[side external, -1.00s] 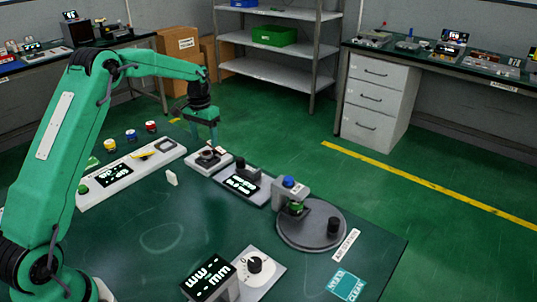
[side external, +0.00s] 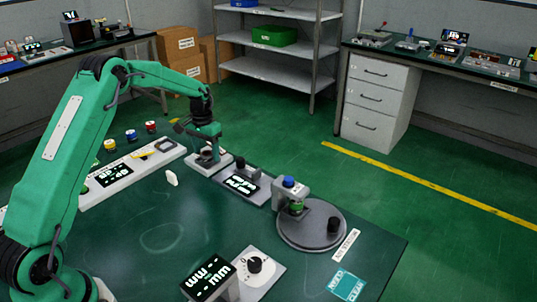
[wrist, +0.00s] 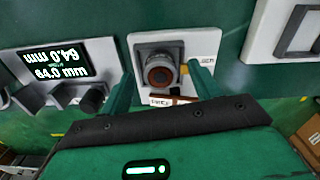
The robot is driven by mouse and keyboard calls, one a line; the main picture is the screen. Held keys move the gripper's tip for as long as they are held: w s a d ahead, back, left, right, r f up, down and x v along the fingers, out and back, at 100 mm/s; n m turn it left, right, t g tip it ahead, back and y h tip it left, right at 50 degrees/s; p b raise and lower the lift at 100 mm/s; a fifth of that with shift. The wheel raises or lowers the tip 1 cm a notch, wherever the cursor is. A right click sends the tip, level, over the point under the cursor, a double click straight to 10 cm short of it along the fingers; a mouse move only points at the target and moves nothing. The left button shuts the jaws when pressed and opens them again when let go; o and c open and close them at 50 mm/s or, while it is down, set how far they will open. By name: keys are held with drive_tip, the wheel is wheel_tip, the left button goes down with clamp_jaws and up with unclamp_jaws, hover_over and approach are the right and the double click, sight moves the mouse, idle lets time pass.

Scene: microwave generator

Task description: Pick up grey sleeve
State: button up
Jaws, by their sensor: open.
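The grey sleeve (wrist: 161,72) is a short ring-like cylinder with a brownish centre, seated in a dark grey holder on a light plate (wrist: 208,42) in the wrist view. My gripper (wrist: 160,76) is open, with one green finger to the left of the sleeve and one to the right. I cannot tell whether either finger touches it. In the side view my gripper (side external: 207,154) is low over the light plate (side external: 224,161), and the sleeve is hidden behind it.
A display unit (side external: 242,184) stands close beside the plate. A round grey turntable (side external: 312,236) with a blue-topped post is further right. A long white panel (side external: 130,182) lies to the left, with a small white piece (side external: 172,177) on the table near it. A dial unit (side external: 257,268) is in front.

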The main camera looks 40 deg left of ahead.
sight(208, 154)
drive_tip(key=c, duration=1.1)
drive_tip(key=shift+r, duration=0.2)
drive_tip(key=shift+r, duration=0.55)
drive_tip(key=r, duration=0.3)
drive_tip(key=shift+d+r, duration=0.1)
drive_tip(key=shift+d, duration=0.2)
drive_tip(key=s+d+r, duration=0.2)
drive_tip(key=d+r, duration=0.4)
drive_tip(key=d, duration=0.5)
drive_tip(key=shift+s+r, duration=0.15)
drive_tip(key=shift+r, duration=0.05)
